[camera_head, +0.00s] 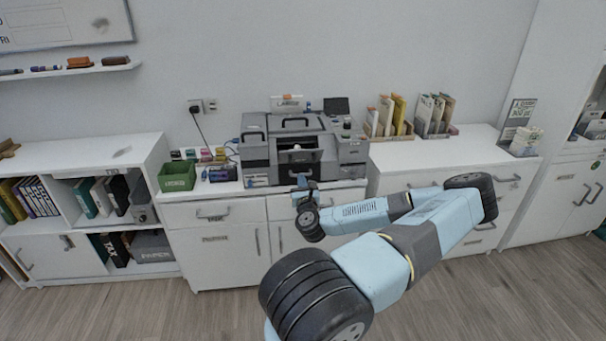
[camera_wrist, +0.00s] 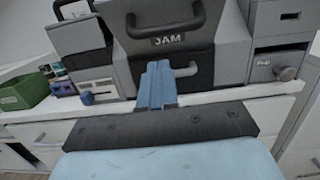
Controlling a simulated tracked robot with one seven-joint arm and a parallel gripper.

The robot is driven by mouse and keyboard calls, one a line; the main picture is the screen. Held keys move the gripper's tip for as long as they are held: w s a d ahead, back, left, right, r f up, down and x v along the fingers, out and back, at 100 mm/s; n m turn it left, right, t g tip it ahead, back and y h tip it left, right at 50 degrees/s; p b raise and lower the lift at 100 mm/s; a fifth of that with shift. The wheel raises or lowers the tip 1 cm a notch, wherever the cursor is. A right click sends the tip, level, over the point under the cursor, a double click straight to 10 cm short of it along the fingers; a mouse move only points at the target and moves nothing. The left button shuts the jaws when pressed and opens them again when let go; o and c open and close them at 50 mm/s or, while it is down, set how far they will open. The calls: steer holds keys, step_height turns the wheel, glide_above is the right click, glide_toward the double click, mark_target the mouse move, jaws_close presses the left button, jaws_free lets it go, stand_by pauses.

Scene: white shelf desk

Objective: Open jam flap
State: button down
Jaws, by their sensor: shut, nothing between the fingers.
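The jam flap (camera_wrist: 200,44) is a grey panel marked "JAM" on the front of the grey machine (camera_head: 341,142), with a dark curved handle (camera_wrist: 166,26) above the lettering. In the head view the flap area (camera_head: 299,156) shows at the machine's front middle. My gripper (camera_wrist: 157,68) is shut and empty, its blue fingers together just in front of and below the "JAM" label. I cannot tell whether the fingertips touch the panel. A lighter handle (camera_wrist: 187,70) shows just right of the fingers. In the head view my gripper (camera_head: 305,183) is small and low before the machine.
The machine stands on a white cabinet (camera_head: 229,216). A green box (camera_head: 177,176) and small coloured items stand to its left. File holders (camera_head: 436,115) stand on the counter to the right. A small drawer with a round knob (camera_wrist: 286,73) is at the right.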

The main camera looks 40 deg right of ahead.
steer(key=v, duration=1)
steer(key=shift+r, duration=0.1)
